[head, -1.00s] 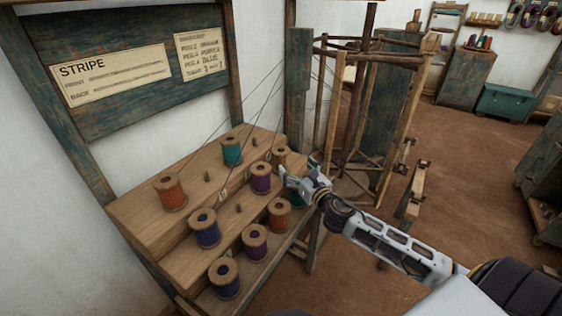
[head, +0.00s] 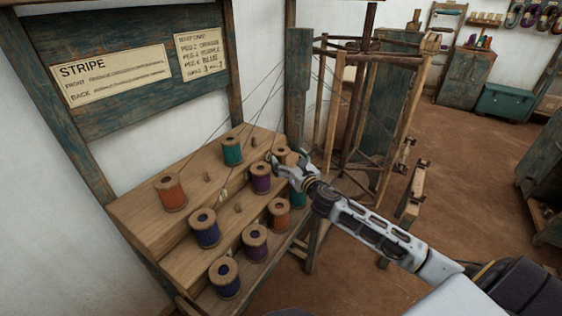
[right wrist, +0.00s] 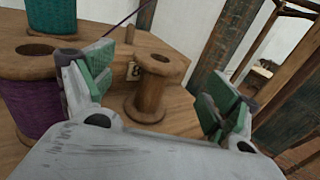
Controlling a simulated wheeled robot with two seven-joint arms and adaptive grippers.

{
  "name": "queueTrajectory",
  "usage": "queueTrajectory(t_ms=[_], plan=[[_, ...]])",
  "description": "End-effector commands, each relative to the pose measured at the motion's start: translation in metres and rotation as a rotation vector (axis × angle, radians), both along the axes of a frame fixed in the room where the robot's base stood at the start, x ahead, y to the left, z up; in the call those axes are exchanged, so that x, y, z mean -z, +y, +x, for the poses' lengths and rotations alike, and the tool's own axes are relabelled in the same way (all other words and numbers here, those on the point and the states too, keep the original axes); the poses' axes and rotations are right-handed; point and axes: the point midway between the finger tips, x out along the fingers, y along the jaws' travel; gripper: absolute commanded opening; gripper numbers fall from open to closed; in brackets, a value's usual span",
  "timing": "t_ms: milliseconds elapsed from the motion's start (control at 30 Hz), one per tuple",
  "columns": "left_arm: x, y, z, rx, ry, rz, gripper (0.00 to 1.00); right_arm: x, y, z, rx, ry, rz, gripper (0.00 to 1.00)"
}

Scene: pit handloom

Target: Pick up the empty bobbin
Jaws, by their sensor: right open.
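The empty bobbin (right wrist: 152,88) is bare brown wood with no thread. In the right wrist view it stands upright on the wooden step beside a tag that looks like 8. In the head view only part of it (head: 282,153) shows behind my gripper. My right gripper (head: 287,160) is open. In the right wrist view its two green-padded fingers (right wrist: 165,92) stand on either side of the bobbin's line, with clear gaps at both sides. My left gripper is out of view.
A purple bobbin (right wrist: 33,100) stands close to the left finger, with a teal bobbin (right wrist: 50,16) behind it. Several other thread bobbins stand on the stepped wooden rack (head: 150,212). A wooden reel frame (head: 345,110) rises behind the arm. Thin threads run upward from the rack.

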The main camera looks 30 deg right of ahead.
Motion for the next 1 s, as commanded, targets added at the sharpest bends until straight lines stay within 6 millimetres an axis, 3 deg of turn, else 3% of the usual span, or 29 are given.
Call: queueTrajectory(t_ms=[667, 1000], plan=[[0.001, 0.001, -0.009, 0.0, 0.01, 0.001, 0.4, 0.0, 0.0, 0.008, 0.0, 0.0, -0.001, 0.88], [0.0, 0.001, -0.008, 0.001, 0.007, 0.001, 0.4, -0.001, 0.001, 0.029, 0.002, 0.0, 0.001, 0.88]])
